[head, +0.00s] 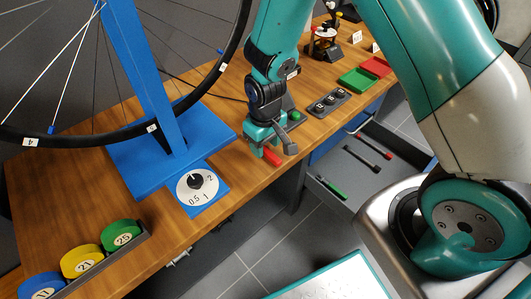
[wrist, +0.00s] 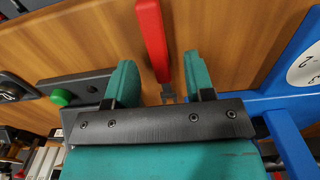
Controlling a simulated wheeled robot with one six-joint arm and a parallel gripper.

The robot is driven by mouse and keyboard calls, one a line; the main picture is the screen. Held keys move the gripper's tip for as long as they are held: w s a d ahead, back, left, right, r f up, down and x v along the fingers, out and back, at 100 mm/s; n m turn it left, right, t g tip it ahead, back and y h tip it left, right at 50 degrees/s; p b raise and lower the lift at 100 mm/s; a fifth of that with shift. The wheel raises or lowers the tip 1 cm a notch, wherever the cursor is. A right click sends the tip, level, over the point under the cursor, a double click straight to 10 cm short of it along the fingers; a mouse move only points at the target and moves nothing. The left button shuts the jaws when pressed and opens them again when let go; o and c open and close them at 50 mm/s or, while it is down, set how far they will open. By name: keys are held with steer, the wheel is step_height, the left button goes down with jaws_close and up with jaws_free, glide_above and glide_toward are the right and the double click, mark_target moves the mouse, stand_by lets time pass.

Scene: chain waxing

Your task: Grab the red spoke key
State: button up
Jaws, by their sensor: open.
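The red spoke key (head: 271,157) lies on the wooden table near its front edge, partly hidden by my gripper in the head view. In the wrist view the red handle of the spoke key (wrist: 151,40) runs upward beyond the fingertips. Its grey metal end (wrist: 167,90) shows in the gap between the fingers, nearer the right one. My gripper (head: 273,148) is open over the key, with one finger on each side of it. It also shows in the wrist view (wrist: 160,72). Whether the fingers touch the key cannot be told.
A blue stand base (head: 130,160) with a dial plate (head: 197,188) is left of my gripper. A black button box (head: 328,103) and a green button (wrist: 61,97) are on the other side. Below, an open drawer (head: 330,180) holds several tools. Colored discs (head: 122,236) stand front left.

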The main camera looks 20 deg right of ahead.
steer(key=shift+f, duration=0.7)
jaws_close()
steer(key=shift+r, duration=0.1)
